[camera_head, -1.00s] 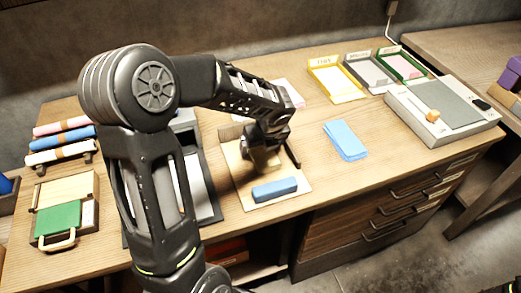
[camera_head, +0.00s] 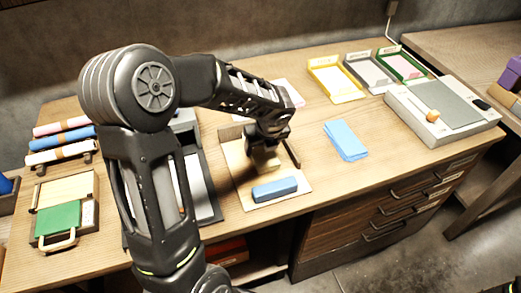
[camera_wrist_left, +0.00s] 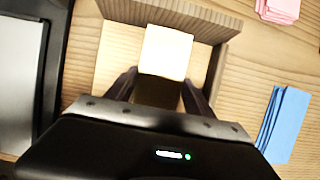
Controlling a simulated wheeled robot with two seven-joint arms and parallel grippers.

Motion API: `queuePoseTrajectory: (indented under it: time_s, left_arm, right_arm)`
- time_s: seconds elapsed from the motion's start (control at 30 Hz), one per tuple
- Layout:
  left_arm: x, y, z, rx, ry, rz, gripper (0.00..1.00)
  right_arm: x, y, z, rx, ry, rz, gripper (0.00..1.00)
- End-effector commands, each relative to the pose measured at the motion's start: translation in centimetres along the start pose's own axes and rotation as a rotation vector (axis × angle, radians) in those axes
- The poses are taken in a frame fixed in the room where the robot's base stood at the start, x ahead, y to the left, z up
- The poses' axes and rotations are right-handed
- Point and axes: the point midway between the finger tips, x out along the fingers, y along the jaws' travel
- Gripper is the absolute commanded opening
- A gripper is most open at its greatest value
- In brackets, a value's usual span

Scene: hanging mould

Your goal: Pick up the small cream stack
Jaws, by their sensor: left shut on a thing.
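The small cream stack (camera_wrist_left: 167,52) is between the two fingers of my left gripper (camera_wrist_left: 157,92) in the left wrist view. My left gripper also shows in the head view (camera_head: 262,150), shut on the stack over the wooden corner tray (camera_head: 229,133). In the head view the gripper hides most of the stack. The tray's raised walls (camera_wrist_left: 216,75) show beside the stack in the wrist view. I cannot tell whether the stack touches the tray floor. My right gripper is not in view.
A blue block (camera_head: 274,188) lies at the tray's front. Blue sheets (camera_head: 345,140) lie to its right. A dark-framed panel (camera_head: 205,190) is close on the left. Yellow, grey and green trays (camera_head: 335,80) and a grey device (camera_head: 445,110) stand at the back right.

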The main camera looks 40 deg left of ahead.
Motion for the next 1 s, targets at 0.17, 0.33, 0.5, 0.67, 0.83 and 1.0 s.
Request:
queuePoseTrajectory:
  time_s: [0.17, 0.33, 0.5, 0.67, 0.83, 1.0]
  left_arm:
    - [0.0, 0.0, 0.0, 0.0, 0.0, -0.001, 0.18]
    - [0.0, 0.0, 0.0, 0.0, 0.0, -0.001, 0.18]
    - [-0.8, 0.0, 0.4, -0.002, -0.003, -0.001, 0.18]
    - [-2.9, -0.1, 1.3, -0.002, -0.005, -0.003, 0.18]
    - [-6.0, -0.1, 2.6, -0.003, -0.005, -0.003, 0.18]
    - [-8.5, -0.1, 3.6, -0.001, -0.004, -0.002, 0.18]
  right_arm:
    - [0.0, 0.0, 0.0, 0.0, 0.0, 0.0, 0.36]
    - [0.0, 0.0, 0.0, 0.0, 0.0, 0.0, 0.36]
    - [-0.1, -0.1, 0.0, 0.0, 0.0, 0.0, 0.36]
    - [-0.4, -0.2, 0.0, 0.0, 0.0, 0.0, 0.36]
    - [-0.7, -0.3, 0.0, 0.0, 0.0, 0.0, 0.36]
    - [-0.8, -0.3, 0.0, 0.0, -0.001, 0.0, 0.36]
